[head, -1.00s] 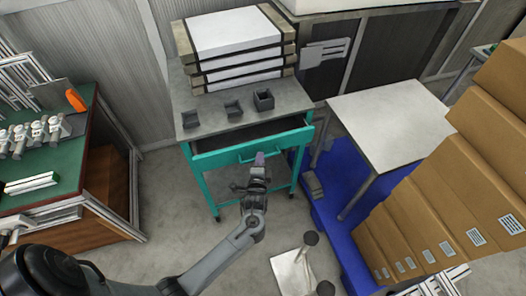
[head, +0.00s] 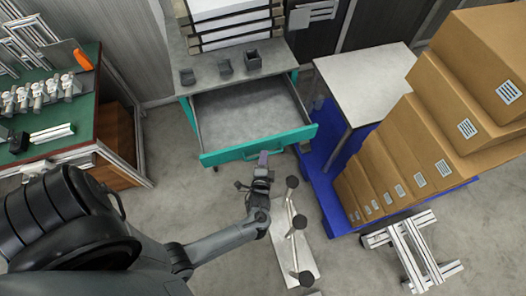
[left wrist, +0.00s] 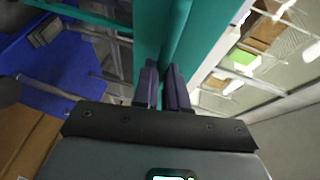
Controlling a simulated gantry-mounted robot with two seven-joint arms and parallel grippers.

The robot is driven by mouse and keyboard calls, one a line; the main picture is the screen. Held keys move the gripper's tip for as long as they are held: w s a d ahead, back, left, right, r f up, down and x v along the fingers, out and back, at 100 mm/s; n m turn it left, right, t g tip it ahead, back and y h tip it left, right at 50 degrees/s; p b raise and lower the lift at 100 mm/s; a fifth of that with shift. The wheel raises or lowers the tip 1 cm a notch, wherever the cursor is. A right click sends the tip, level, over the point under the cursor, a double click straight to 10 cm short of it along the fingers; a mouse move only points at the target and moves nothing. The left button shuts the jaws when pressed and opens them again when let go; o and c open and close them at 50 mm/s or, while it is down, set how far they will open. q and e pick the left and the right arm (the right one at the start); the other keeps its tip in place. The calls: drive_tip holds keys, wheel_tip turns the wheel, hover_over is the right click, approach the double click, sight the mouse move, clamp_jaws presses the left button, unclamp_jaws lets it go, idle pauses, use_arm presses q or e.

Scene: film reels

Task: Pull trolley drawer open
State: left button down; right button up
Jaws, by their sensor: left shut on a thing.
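The trolley (head: 212,73) has a grey top and teal frame. Its drawer (head: 216,157) is pulled well out, with a teal front and a bare grey inside. The drawer's teal handle (head: 270,148) is on the front face. My left gripper (head: 263,158) is shut on the handle, and its arm reaches in from the lower left. In the left wrist view, the dark fingers (left wrist: 163,82) close on the teal handle (left wrist: 176,40), which partly hides between them. My right gripper is in neither view.
A white table (head: 365,80), blue pallet (head: 325,200) and stacked cartons (head: 408,160) are to the right. A stand with dark knobs (head: 294,245) is near my gripper. A green workbench (head: 85,125) stands left.

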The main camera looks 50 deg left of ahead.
use_arm(q)
drive_tip(key=c, duration=1.2)
unclamp_jaws()
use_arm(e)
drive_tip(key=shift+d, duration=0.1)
use_arm(q)
drive_tip(key=shift+s+d+r, duration=0.1)
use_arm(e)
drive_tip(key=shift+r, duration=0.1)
